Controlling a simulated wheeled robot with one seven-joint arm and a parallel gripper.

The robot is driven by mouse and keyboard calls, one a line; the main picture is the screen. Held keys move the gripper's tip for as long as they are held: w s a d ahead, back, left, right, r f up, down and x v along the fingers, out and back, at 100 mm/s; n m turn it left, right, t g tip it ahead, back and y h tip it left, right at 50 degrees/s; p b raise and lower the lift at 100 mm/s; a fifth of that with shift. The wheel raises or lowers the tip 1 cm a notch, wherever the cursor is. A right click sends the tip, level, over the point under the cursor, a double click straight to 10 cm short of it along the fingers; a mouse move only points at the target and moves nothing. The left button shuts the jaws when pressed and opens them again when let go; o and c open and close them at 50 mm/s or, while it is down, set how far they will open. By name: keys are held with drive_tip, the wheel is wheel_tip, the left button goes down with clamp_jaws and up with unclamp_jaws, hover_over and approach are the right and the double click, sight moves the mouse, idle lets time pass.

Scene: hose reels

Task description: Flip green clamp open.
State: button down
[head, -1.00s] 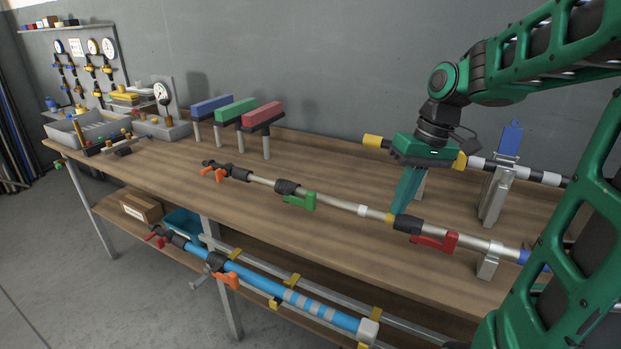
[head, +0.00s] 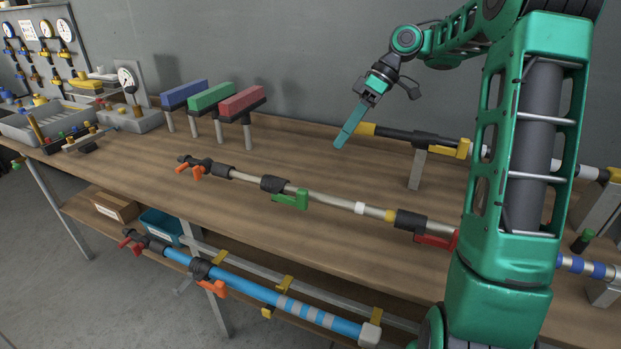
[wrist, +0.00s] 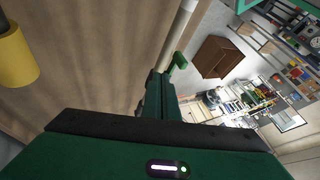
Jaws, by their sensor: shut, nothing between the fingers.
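The green clamp (head: 290,199) is a green lever beside a black collar (head: 273,184) on the silver pole along the front of the bench. Its lever lies roughly along the pole, on the front side. My gripper (head: 345,138) is shut and empty, its green fingers angled down to the left. In the head view it appears beyond the pole, to the upper right of the clamp and apart from it. In the wrist view the shut fingers (wrist: 155,95) partly cover the pole, and a green piece that looks like the clamp lever (wrist: 178,63) shows just past them.
The same pole carries an orange lever (head: 196,172) and a red lever (head: 436,240). A second pole with a yellow end (head: 366,129) lies behind, near my gripper. Blue, green and red blocks (head: 242,100) stand on posts at back left. A blue pole (head: 250,289) hangs below the bench front.

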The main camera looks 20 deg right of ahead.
drive_tip(key=shift+a, duration=0.15)
approach(312, 193)
wheel_tip(312, 193, down, 4)
drive_tip(key=w+a, duration=0.2)
drive_tip(key=a, duration=0.1)
drive_tip(key=shift+s+a, duration=0.95)
drive_tip(key=shift+a, duration=0.05)
drive_tip(key=shift+s+a+f, duration=0.1)
drive_tip(key=shift+s+a, duration=0.2)
drive_tip(key=shift+a, duration=0.05)
drive_tip(key=shift+a, duration=0.1)
